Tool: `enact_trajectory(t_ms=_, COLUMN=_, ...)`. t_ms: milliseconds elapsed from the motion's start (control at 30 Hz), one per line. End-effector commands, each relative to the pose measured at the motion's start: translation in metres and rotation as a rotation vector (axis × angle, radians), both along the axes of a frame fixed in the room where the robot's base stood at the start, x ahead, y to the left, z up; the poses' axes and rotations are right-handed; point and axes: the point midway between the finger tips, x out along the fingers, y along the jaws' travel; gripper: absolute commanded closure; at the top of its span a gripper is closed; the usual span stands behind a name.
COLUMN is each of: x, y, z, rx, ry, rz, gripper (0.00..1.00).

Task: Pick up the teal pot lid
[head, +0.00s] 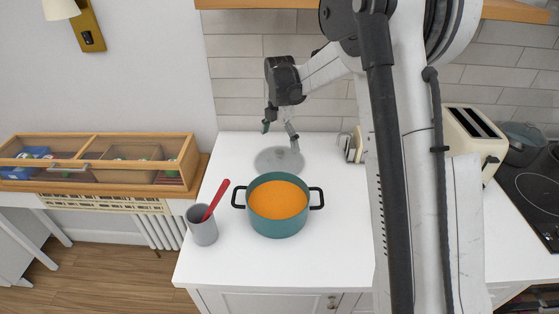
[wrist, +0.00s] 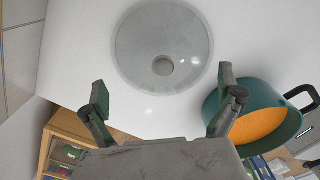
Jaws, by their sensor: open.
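The pot lid (head: 268,163) is a round grey, glassy disc lying flat on the white counter behind the teal pot. It fills the upper middle of the wrist view (wrist: 140,50), with its round knob (wrist: 163,66) facing up. The teal pot (head: 277,226) holds orange soup and stands just in front of the lid; it also shows at the right of the wrist view (wrist: 285,130). My gripper (head: 280,132) is open and empty above the back of the lid. In the wrist view its two fingers (wrist: 165,92) are spread below the knob, apart from it.
A grey cup (head: 203,229) with a red utensil (head: 215,200) stands left of the pot. A cream toaster (head: 470,145) and a dark pot (head: 522,148) are at the right, beside the black stovetop (head: 540,190). The tiled wall (head: 240,90) rises behind the counter.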

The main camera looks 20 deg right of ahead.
Motion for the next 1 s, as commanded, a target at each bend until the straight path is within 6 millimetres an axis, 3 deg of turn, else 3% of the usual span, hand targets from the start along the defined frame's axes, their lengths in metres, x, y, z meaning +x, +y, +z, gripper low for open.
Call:
enact_trajectory(t_ms=433, x=-0.005, y=0.002, z=-0.047, rx=0.0, ry=0.0, rz=0.0, gripper=0.0)
enact_trajectory(t_ms=767, x=-0.005, y=0.002, z=-0.054, rx=0.0, ry=0.0, rz=0.0, gripper=0.0)
enact_trajectory(t_ms=1000, x=-0.005, y=0.002, z=-0.053, rx=0.0, ry=0.0, rz=0.0, gripper=0.32)
